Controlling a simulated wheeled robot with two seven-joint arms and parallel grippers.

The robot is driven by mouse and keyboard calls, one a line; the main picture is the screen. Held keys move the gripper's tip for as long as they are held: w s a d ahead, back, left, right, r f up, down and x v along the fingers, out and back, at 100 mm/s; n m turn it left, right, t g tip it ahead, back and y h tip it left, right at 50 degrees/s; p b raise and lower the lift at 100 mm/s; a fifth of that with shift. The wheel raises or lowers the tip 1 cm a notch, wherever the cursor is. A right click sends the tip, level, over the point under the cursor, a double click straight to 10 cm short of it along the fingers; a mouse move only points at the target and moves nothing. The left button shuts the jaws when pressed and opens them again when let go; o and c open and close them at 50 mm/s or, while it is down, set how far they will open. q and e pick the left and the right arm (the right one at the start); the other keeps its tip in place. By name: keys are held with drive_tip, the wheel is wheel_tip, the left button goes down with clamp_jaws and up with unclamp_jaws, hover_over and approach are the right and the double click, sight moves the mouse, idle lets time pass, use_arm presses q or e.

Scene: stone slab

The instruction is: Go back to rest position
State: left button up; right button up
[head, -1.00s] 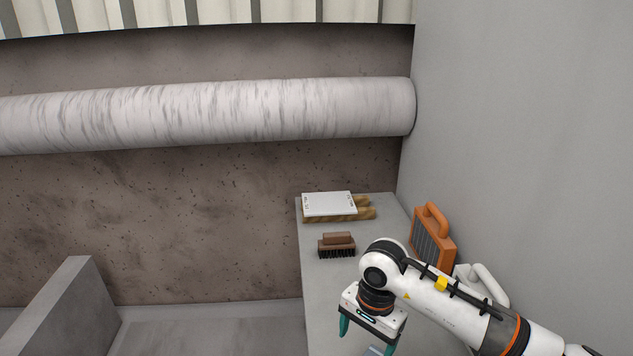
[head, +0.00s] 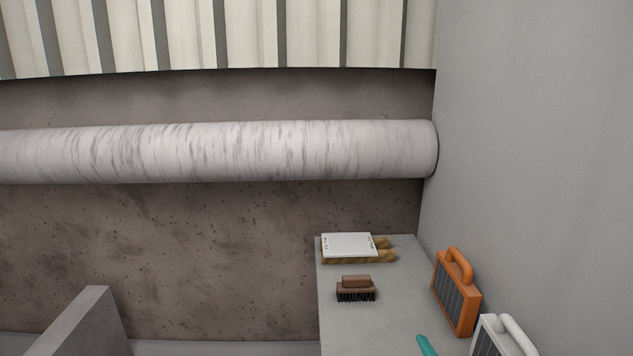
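Only one teal fingertip of my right gripper (head: 427,346) shows, at the bottom edge of the head view over the grey slab (head: 397,309). The rest of that gripper and its arm are out of view, so I cannot tell whether it is open or shut. My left gripper is not in view.
On the slab are a brown brush (head: 356,289), a white plate (head: 348,245) on wooden pieces (head: 385,256), an orange handled box (head: 456,295) and a white handled box (head: 500,340) by the right wall. A low grey wall (head: 88,325) stands at left.

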drive_tip(key=s+d+f+m+g+h, duration=0.2)
drive_tip(key=s+d+f+m+g, duration=0.3)
drive_tip(key=s+f+m+g, duration=0.6)
drive_tip(key=s+f+g+y, duration=0.1)
drive_tip(key=s+f+g, duration=0.2)
drive_tip(key=s+f, duration=0.7)
wheel_tip(320, 180, down, 24)
drive_tip(key=s+g, duration=0.2)
drive_tip(key=s, duration=0.1)
drive_tip(key=s+d+f, duration=0.3)
drive_tip(key=s+f, duration=1.2)
drive_tip(key=s, duration=0.1)
drive_tip(key=shift+d+f+g, duration=0.15)
drive_tip(key=shift+f+g, duration=0.2)
drive_tip(key=shift+g, duration=0.05)
